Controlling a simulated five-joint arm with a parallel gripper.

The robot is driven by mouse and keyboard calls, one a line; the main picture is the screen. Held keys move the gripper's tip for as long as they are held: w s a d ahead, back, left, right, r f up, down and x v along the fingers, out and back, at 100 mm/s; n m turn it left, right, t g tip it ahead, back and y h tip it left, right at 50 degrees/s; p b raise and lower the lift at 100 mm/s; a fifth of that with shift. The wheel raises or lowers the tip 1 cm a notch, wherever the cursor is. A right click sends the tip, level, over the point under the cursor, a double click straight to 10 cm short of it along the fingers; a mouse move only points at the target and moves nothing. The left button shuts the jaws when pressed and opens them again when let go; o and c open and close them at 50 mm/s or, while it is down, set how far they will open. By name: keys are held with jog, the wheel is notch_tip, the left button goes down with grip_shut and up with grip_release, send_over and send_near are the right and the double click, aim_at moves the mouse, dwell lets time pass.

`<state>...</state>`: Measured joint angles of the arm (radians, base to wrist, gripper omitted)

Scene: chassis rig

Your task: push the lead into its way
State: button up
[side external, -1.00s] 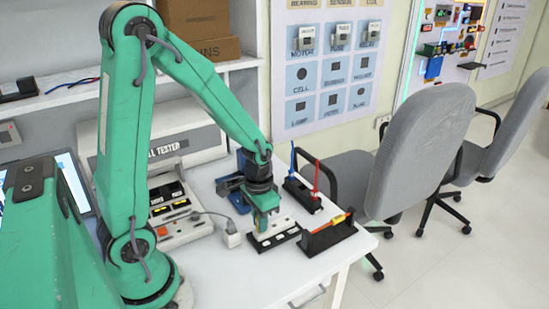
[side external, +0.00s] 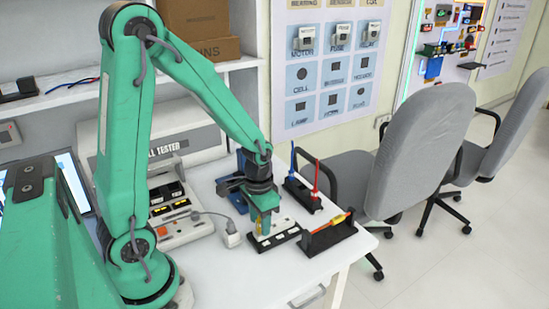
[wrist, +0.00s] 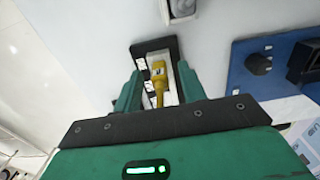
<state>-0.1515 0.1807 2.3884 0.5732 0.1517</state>
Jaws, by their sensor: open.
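The lead shows as a yellow plug (wrist: 158,74) between my gripper's fingers in the wrist view. Its yellow body also shows below the jaws in the side view (side external: 262,226). It stands at the black and white block (side external: 286,237), which shows behind it in the wrist view (wrist: 168,43). My gripper (wrist: 157,70) is open, with one green finger on each side of the plug and gaps between. In the side view my gripper (side external: 265,214) is low over the block's left part. The plug's lower end and its seating depth cannot be told.
A white connector (side external: 232,239) on a grey cable lies left of the block. A black holder (side external: 328,236) with an orange-handled tool stands right of it. Behind are a blue fixture (side external: 231,187) and a black rack (side external: 302,195) with red and blue tools. The front tabletop is clear.

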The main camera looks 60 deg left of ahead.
jog(key=shift+r, duration=3.65)
jog(key=shift+s+d+r+t, duration=0.1)
jog(key=shift+d+r+t, duration=0.05)
jog(key=shift+r, duration=0.25)
jog(key=shift+s+d+r+t, duration=0.1)
jog(key=shift+r+t, duration=0.05)
jog(key=shift+r, duration=0.2)
jog(key=s+d+r+t, duration=0.4)
jog(key=s+r+t, duration=0.1)
jog(key=r, duration=0.6)
jog(key=shift+s+r, duration=0.15)
jog(key=shift+s, duration=0.7)
